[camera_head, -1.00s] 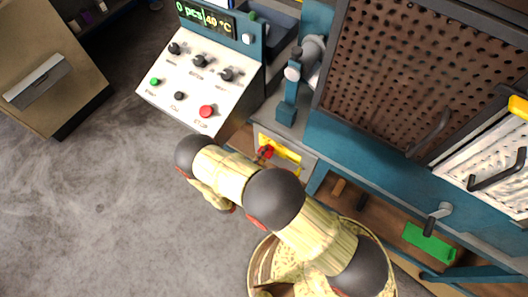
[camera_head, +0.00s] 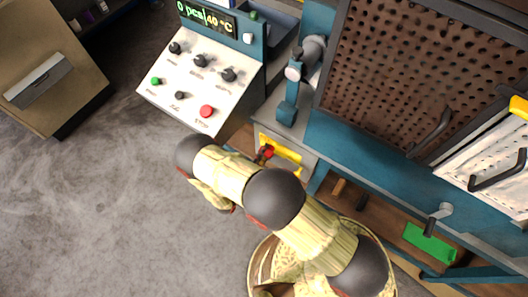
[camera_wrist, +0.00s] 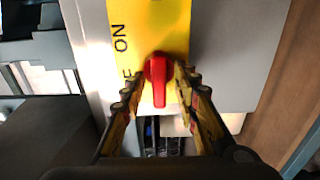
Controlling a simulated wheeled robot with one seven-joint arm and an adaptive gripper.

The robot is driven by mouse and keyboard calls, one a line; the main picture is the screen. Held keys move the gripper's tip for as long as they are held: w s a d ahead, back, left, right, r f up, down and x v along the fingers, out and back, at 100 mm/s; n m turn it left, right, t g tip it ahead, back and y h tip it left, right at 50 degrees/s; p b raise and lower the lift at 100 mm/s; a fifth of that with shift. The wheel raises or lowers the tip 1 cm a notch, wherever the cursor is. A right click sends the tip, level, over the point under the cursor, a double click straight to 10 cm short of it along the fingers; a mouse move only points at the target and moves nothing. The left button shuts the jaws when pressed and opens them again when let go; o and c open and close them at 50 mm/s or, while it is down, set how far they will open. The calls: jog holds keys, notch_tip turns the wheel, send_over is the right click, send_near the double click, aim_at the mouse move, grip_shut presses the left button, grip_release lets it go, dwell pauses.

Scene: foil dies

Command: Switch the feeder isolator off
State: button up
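The feeder isolator has a red handle (camera_wrist: 157,80) on a yellow plate (camera_wrist: 172,28); the word ON and part of another word show at the plate's left. In the wrist view the handle's long end points down the picture. My gripper (camera_wrist: 160,80) is open, one fingertip on each side of the handle, with what looks like a small gap on both sides. In the head view the red handle (camera_head: 264,153) and yellow plate (camera_head: 285,150) show on a pale box beyond my arm. My fingers are hidden there.
A sloped control panel (camera_head: 190,88) with knobs and buttons, including a red stop button (camera_head: 206,111), stands left of the isolator. A blue machine frame (camera_head: 360,150) with a perforated guard (camera_head: 425,65) is at right. Grey floor is clear at left.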

jog(key=v, duration=1.2)
dwell(0.3)
